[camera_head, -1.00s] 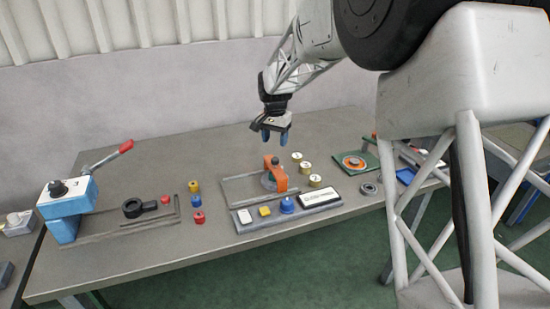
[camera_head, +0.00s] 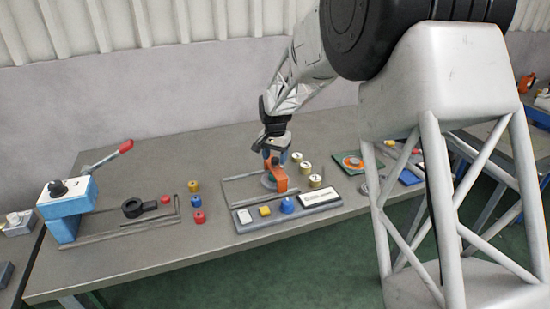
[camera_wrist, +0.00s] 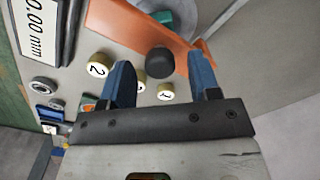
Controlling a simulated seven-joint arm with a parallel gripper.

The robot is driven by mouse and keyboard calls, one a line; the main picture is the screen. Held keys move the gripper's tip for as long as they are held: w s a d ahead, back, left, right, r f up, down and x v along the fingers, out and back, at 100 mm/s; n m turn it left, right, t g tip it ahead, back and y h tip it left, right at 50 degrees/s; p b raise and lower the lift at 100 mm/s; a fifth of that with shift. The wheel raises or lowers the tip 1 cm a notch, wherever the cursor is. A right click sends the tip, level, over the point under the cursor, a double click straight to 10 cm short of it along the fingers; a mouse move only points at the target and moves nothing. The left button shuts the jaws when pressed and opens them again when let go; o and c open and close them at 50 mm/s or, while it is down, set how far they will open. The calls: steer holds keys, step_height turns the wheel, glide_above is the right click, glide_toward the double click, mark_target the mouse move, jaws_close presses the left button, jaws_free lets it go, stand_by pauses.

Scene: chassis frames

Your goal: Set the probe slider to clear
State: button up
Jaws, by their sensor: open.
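The orange gauge piece (camera_head: 275,176) stands on a grey base with rails, at the middle of the table. In the wrist view, an orange bar (camera_wrist: 140,27) runs past the fingers, and a round black knob (camera_wrist: 160,62) shows between them. I take this knob to be the probe slider's, but cannot tell its setting. My gripper (camera_head: 273,153) is just above the orange piece. In the wrist view its two blue fingers (camera_wrist: 161,60) are open, one on each side of the knob; contact cannot be told.
The grey panel carries a display (camera_head: 316,197), a blue button (camera_head: 287,206) and a yellow button (camera_head: 265,211). Numbered yellow discs (camera_head: 316,181) stand to the right, close to my fingers in the wrist view. A blue lever press (camera_head: 68,208) stands at the left.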

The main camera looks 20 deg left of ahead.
steer(key=shift+f, duration=0.3)
jaws_close()
steer(key=s+a, duration=0.9)
steer(key=shift+s+a, duration=0.25)
steer(key=shift+c, duration=1)
jaws_free()
steer(key=shift+s+a, duration=0.1)
steer(key=shift+o, duration=1)
steer(key=shift+r, duration=0.1)
step_height(320, 180, up, 8)
